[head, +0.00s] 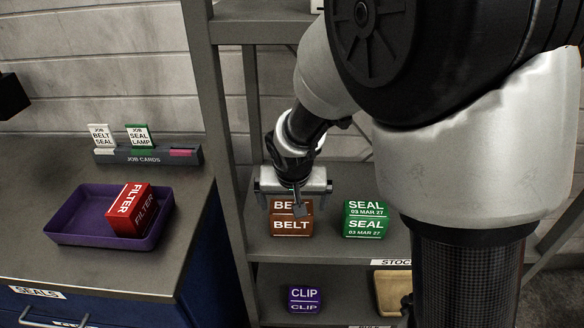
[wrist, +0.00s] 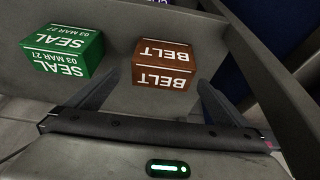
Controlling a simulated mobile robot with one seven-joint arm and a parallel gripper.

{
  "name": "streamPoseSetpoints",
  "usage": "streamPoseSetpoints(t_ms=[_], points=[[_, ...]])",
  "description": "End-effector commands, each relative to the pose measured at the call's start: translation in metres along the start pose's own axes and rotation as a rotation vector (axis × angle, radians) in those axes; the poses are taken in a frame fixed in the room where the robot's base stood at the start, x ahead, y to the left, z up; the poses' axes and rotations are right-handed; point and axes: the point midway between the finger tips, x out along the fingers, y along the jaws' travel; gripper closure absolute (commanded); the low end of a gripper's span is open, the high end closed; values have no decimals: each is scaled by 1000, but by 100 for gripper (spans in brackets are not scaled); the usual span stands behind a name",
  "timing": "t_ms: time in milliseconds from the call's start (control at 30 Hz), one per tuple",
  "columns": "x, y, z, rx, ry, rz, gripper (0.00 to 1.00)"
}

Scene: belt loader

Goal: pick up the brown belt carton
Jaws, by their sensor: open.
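The brown belt carton (head: 291,225) stands on a grey shelf, with its upper part partly hidden by my gripper in the head view. In the wrist view the carton (wrist: 164,66) appears upside down, just beyond the fingertips. My gripper (head: 299,207) is in front of and above the carton in the head view. In the wrist view my gripper (wrist: 152,90) is open, its two fingers spread to either side with nothing between them. The carton looks apart from both fingers.
A green seal carton (head: 365,219) stands on the same shelf (head: 330,240), right of the brown one. A purple clip carton (head: 304,299) sits on the shelf below. Left, a counter holds a purple tray (head: 75,240) with a red filter carton (head: 130,211). A shelf post (head: 222,130) rises left of my gripper.

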Motion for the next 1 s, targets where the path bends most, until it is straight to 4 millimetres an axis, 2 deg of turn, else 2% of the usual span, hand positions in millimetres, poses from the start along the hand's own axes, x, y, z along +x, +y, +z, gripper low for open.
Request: streamPoseSetpoints(t_ms=[167, 400, 500, 767, 800, 867, 1000], points=[[11, -1, 0, -1, -1, 0, 0], [47, -4, -2, -1, -3, 2, 0], [56, -4, -2, -1, -2, 1, 0], [59, -5, -3, -1, 0, -1, 0], [59, -5, -3, -1, 0, -1, 2], [59, -5, -3, -1, 0, -1, 12], [59, -5, -3, -1, 0, 0, 35]])
